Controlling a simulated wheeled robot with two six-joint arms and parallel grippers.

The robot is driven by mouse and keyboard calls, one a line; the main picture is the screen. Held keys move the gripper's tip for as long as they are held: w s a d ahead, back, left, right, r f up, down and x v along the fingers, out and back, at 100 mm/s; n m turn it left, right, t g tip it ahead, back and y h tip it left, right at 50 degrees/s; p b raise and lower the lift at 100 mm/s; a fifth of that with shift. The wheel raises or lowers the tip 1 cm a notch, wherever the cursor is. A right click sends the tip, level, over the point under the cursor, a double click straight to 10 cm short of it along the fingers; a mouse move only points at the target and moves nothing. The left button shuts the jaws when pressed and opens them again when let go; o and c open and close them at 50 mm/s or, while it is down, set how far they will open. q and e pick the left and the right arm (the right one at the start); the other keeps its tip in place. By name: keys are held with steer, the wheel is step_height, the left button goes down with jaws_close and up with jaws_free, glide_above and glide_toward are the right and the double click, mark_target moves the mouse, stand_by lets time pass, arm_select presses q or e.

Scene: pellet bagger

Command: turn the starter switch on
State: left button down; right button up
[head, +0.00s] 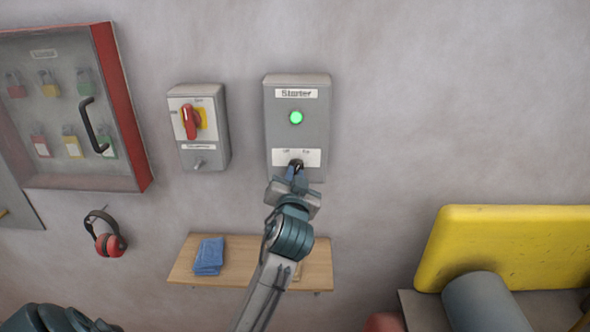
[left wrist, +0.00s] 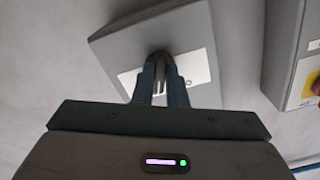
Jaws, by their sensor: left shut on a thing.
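The grey starter box (head: 297,135) is on the wall, with a "Starter" label at its top and a lit green lamp (head: 296,118) below it. Low on the box is a white plate marked for off and on, and the dark starter switch (head: 296,163) sits on it. My left gripper (head: 296,171) is shut on the switch. In the left wrist view its fingers (left wrist: 161,82) close around the switch (left wrist: 159,59) against the plate. The fingers partly hide the switch, so its exact angle is hard to tell. My right gripper is not in view.
Left of the box is a grey isolator (head: 216,130) with a red handle on yellow. Farther left are a padlock cabinet (head: 125,110) and hanging red earmuffs (head: 110,244). Below is a wooden shelf (head: 237,268) with a blue cloth (head: 209,256). A yellow part (head: 515,240) stands at right.

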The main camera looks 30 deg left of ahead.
arm_select(q)
steer(key=shift+r+m+p, duration=0.15)
steer(key=shift+m+p, duration=0.2)
steer(key=shift+m, duration=0.15)
steer(key=c, duration=1.5)
jaws_free()
steer(key=shift+a, duration=0.1)
steer(key=shift+o, duration=0.2)
steer(key=shift+w+f, duration=0.1)
steer(key=shift+f, duration=0.1)
